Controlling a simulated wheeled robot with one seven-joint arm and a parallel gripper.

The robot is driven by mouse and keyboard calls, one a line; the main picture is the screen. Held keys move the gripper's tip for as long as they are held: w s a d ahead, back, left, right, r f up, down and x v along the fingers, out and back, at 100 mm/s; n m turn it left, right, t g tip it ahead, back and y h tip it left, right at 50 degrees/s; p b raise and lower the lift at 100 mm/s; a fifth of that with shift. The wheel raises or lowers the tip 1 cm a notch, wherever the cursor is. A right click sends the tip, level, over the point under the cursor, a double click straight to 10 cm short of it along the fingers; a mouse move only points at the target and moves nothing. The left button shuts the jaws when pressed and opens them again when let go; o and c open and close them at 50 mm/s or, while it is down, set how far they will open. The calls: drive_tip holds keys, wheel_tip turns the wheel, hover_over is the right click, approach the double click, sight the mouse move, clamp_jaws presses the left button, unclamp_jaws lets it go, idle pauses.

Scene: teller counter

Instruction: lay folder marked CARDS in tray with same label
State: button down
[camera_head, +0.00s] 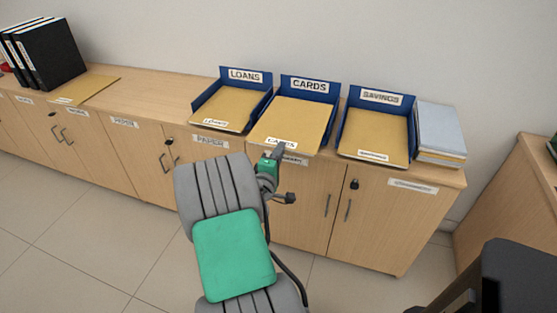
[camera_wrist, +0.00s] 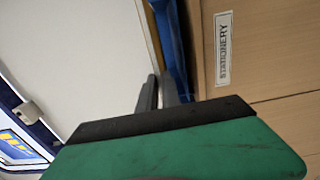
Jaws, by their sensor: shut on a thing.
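The tan folder marked CARDS (camera_head: 290,119) is at the middle blue tray labelled CARDS (camera_head: 312,86). Its back part is in front of the tray's labelled back wall, and it covers most of the tray. Its front edge, with the label, reaches the tray's front. I cannot tell whether it rests flat or is held slightly raised. My gripper (camera_head: 277,153) is shut on that front edge, beside the label. In the wrist view the fingers (camera_wrist: 157,92) are closed near a broad pale surface, with a blue tray edge (camera_wrist: 172,45) close by.
The LOANS tray (camera_head: 243,75) stands to the left and the SAVINGS tray (camera_head: 381,97) to the right, each with a folder in it. A paper stack (camera_head: 441,130) is at the right end. Another folder (camera_head: 85,89) and black binders (camera_head: 50,53) are at the left.

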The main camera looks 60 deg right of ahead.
drive_tip(key=d+f, duration=0.1)
drive_tip(key=d, duration=0.2)
drive_tip(key=w+d+f, duration=0.1)
drive_tip(key=d, duration=0.2)
drive_tip(key=d+f, duration=0.2)
drive_tip(key=d, duration=0.1)
drive_tip(key=shift+w+d+f, duration=0.1)
drive_tip(key=shift+w+d, duration=0.05)
drive_tip(key=shift+w, duration=0.25)
idle(0.4)
drive_tip(key=c, duration=1.5)
unclamp_jaws()
drive_tip(key=shift+a+f, duration=0.1)
drive_tip(key=shift+a, duration=0.1)
